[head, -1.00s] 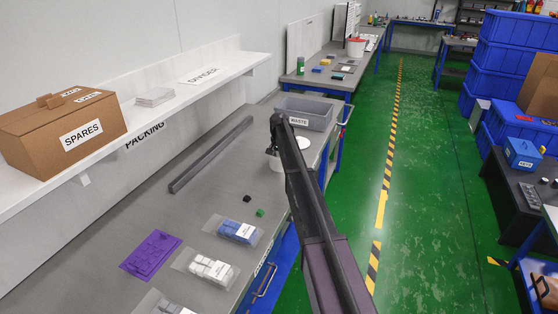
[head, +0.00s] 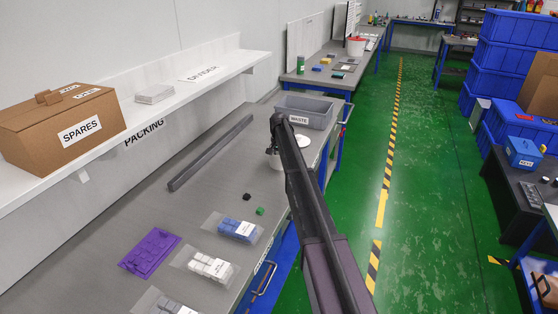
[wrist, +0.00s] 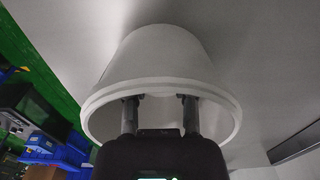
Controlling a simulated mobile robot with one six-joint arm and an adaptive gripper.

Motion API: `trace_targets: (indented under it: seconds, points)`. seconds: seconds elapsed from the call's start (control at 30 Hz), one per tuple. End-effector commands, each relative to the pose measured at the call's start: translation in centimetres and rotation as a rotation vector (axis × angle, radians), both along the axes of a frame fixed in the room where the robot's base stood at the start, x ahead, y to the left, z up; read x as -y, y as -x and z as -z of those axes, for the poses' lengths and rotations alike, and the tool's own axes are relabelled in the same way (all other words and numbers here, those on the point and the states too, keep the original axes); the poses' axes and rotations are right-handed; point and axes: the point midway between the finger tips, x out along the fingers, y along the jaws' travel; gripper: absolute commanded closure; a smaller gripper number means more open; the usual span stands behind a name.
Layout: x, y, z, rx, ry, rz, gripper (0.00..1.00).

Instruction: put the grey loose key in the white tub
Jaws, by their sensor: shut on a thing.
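The white tub (head: 275,164) stands on the grey bench, partly hidden behind my arm in the head view. In the wrist view the tub (wrist: 160,60) fills the middle, its wide rim towards the camera. My gripper (head: 272,150) is at the tub's mouth. In the wrist view my two fingers (wrist: 160,112) stand apart and pass inside the rim, and the tub wall hides their tips. The grey loose key does not show in any view. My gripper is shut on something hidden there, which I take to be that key.
A black key (head: 248,196) and green key (head: 260,211) lie loose. Bagged keys (head: 232,228) and a purple plate (head: 151,252) lie nearer. A long grey bar (head: 212,153) lies to the left.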

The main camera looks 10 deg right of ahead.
Motion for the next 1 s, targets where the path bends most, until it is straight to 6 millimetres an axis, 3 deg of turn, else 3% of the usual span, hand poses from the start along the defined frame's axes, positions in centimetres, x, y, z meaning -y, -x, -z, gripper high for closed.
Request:
trace_targets:
  seconds: [0.93, 0.97, 1.0]
  points:
    - [-0.01, 0.01, 0.79, 0.0, 0.0, 0.0, 0.83]
    - [0.0, 0.0, 0.79, 0.0, 0.0, 0.0, 0.63]
    - [0.0, 0.0, 0.79, 0.0, 0.0, 0.0, 0.51]
